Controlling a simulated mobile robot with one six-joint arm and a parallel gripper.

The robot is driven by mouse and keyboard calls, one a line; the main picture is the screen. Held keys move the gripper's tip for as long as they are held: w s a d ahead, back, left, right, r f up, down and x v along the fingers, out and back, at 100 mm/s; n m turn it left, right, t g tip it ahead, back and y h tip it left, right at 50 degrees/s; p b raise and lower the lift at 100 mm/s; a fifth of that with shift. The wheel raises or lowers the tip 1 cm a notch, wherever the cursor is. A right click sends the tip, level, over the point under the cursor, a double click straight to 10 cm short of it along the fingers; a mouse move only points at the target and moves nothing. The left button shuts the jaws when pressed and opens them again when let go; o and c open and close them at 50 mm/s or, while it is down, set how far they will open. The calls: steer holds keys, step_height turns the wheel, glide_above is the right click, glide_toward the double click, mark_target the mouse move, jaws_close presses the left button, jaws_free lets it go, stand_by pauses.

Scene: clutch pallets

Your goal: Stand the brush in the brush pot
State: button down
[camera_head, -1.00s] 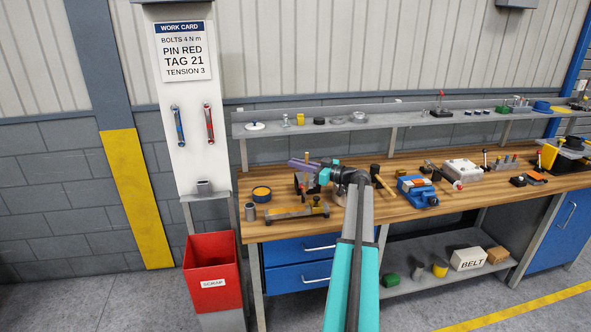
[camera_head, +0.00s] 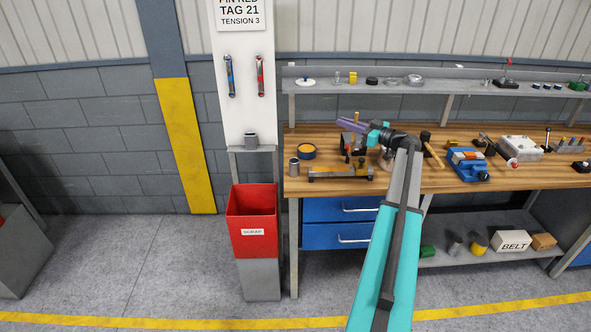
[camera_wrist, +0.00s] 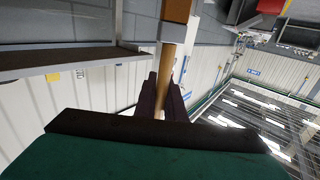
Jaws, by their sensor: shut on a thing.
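My gripper (camera_head: 342,124), with purple fingers, is over the left part of the bench and points left. It is shut on the brush, whose thin wooden handle (camera_head: 356,117) stands up above the fingers. In the wrist view the brush (camera_wrist: 176,32) runs from the top edge down between the dark fingers (camera_wrist: 160,98); its lower end is hidden. A plain grey cup (camera_head: 294,168), which may be the brush pot, stands at the bench's left end, apart from the gripper.
A yellow-topped round tin (camera_head: 306,152) and a low fixture (camera_head: 340,173) stand near the cup. A blue vise (camera_head: 468,164) is to the right. A red scrap bin (camera_head: 252,222) stands left of the bench. A shelf (camera_head: 440,82) runs above the bench.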

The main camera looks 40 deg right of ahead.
steer(key=w+a+f+n+g+y+b, duration=0.1)
steer(key=w+a+f+y, duration=0.15)
steer(key=a, duration=0.85)
steer(key=w+a+f+n+g+y+b, duration=0.15)
steer(key=a+f, duration=0.25)
steer(key=a, duration=0.6)
steer(key=w+a+f+n+y+b, duration=0.1)
steer(key=a+f+n+y, duration=0.15)
steer(key=a, duration=0.85)
steer(key=s+a+f+n+g+y+b, duration=0.1)
steer(key=s+a+f+g+y, duration=0.1)
steer(key=a, duration=1.2)
steer(key=s+a+f+n+g+y+b, duration=0.1)
steer(key=s+a+f, duration=0.3)
steer(key=a, duration=1)
steer(key=shift+s+a+f+n+g+y+b, duration=0.2)
steer(key=shift+f+n+g+y+b, duration=0.25)
steer(key=shift+f+g+b, duration=0.3)
